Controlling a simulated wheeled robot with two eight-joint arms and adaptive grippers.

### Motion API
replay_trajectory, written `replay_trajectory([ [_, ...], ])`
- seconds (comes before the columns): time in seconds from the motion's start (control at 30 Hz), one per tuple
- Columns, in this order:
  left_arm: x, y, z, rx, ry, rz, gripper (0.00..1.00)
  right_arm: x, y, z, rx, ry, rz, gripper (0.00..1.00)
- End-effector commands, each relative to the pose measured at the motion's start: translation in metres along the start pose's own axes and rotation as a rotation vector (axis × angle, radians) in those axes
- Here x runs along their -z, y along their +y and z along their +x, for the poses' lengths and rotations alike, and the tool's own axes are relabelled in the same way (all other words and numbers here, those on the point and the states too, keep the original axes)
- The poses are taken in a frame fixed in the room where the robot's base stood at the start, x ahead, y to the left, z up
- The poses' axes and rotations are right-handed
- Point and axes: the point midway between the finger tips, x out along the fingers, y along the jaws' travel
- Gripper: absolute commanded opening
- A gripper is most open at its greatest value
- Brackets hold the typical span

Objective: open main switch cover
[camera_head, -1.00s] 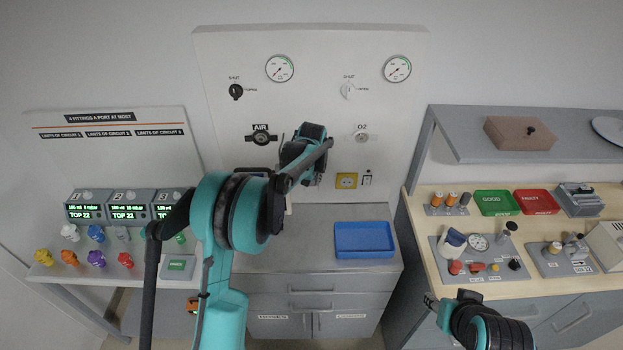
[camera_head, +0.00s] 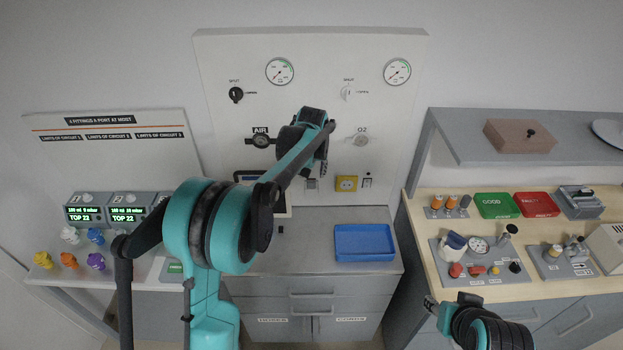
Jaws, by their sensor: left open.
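My left gripper (camera_head: 322,168) is in front of the lower middle of the white wall panel (camera_head: 225,80). It is open, seen mostly from behind, and nothing shows in it. A small grey fitting (camera_head: 312,184) shows just below the gripper on the panel, partly hidden by it. It may be the main switch cover, but it is too small and covered to tell whether it is shut or touched. My right arm (camera_head: 475,325) is at the lower right; its fingers cannot be made out.
The AIR port (camera_head: 261,141) and O2 port (camera_head: 360,140) are above. A blue tray (camera_head: 364,241) lies on the grey cabinet top below. Fittings crowd the right bench (camera_head: 420,205).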

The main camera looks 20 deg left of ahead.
Motion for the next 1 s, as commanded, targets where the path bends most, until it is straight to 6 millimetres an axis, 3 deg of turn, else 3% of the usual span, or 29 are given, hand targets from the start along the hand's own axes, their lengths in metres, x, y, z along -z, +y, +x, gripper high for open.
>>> replay_trajectory([
  [0.1,0.0,0.0,-0.023,0.0,0.0,0.001,0.45,0.0,0.0,0.0,0.0,0.0,0.0,0.4],
  [0.3,0.0,0.0,-0.043,0.0,0.0,0.001,0.45,0.0,0.0,0.0,0.0,0.0,0.0,0.4],
  [0.83,-0.002,-0.001,-0.047,-0.001,0.001,0.002,0.45,-0.001,0.0,0.001,0.0,0.0,0.0,0.4],
  [1.0,-0.028,-0.007,-0.063,-0.015,0.023,0.025,0.45,-0.007,0.0,0.011,0.0,0.0,0.0,0.4],
])
